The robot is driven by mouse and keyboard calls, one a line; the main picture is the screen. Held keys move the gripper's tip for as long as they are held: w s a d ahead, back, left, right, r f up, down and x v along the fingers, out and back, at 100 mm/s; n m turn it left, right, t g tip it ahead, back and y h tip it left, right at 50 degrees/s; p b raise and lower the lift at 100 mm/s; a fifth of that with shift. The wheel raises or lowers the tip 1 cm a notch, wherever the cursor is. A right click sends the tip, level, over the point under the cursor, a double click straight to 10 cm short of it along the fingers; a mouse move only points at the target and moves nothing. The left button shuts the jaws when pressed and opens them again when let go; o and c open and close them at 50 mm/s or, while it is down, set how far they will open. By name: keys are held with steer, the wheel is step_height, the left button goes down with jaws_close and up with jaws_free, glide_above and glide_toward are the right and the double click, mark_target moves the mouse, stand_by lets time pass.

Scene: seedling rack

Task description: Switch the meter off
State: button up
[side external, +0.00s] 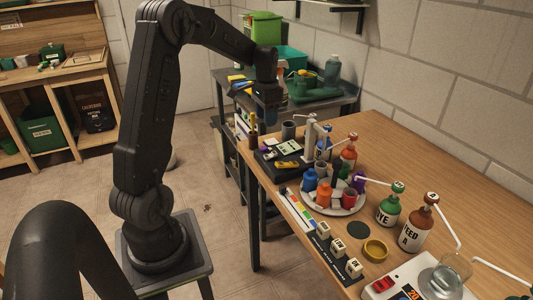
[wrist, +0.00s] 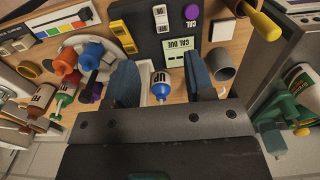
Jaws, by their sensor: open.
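The meter appears to be the dark flat unit (side external: 283,160) on the left part of the wooden table. In the wrist view it is a dark panel (wrist: 180,28) with a pale screen reading "CAL DUE" (wrist: 180,52), a purple round knob (wrist: 192,12), a white button and yellow parts. I cannot tell which part is its switch. My gripper (side external: 268,108) hangs above and behind the meter, clear of it. In the wrist view my gripper (wrist: 160,82) is open, its fingers apart and holding nothing.
A round rack (side external: 333,208) of coloured bottles stands right of the meter. A grey cup (side external: 288,130) stands behind it. A white device with a red switch (side external: 383,284) sits at the front. The table's back right is clear.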

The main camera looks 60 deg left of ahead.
mark_target(267, 156)
step_height(267, 156, down, 14)
steer(key=shift+r, duration=0.2)
stand_by(0.4)
jaws_close()
steer(key=shift+w+r+g, duration=0.1)
steer(key=shift+w+g, duration=0.1)
steer(key=shift+g, duration=0.75)
steer(key=shift+w+r+g, duration=0.1)
steer(key=shift+w+g, duration=0.05)
steer(key=shift+g, duration=0.8)
jaws_free()
